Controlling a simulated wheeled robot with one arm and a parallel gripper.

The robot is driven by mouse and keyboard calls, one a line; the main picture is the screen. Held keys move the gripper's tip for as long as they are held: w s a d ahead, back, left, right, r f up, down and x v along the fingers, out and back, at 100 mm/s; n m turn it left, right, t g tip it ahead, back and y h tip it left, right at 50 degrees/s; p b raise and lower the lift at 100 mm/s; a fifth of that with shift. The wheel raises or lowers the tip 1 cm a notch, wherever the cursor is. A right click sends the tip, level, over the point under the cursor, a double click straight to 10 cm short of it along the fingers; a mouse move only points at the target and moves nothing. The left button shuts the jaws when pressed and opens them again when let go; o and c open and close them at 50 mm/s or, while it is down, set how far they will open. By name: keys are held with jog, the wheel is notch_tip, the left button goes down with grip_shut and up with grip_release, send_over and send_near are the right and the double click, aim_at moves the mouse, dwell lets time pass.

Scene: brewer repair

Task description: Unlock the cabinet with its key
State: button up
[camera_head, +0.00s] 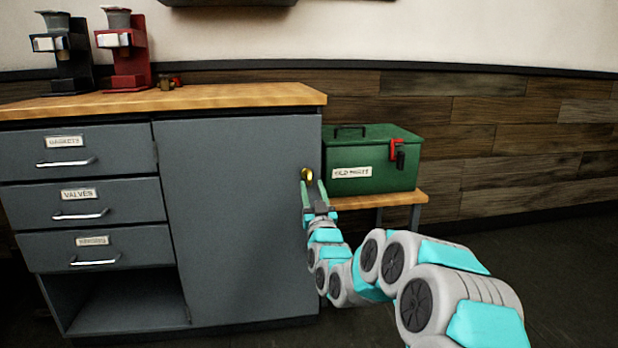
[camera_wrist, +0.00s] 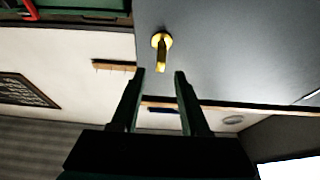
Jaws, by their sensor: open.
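The grey cabinet door (camera_head: 235,220) is closed, with a round gold lock (camera_head: 307,173) near its upper right edge. In the wrist view the lock (camera_wrist: 156,39) has a gold key-like piece (camera_wrist: 162,59) standing out from it. I cannot tell how far the piece sits in the lock or how it is turned. My gripper (camera_head: 313,186) is open in front of the lock. In the wrist view its two fingers (camera_wrist: 160,73) are spread apart with nothing held between them, and the gold piece shows just beyond their tips, apart from them.
A green toolbox (camera_head: 370,150) with a red latch stands on a low wooden bench (camera_head: 412,197) right of the cabinet. Labelled drawers (camera_head: 78,158) are at the left. Black (camera_head: 66,65) and red (camera_head: 131,62) brewers stand on the wooden top (camera_head: 220,95). Open floor lies at the right.

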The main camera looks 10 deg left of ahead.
aim_at(310, 179)
jog(key=shift+x, duration=2.9)
jog(key=shift+f, duration=0.1)
grip_shut()
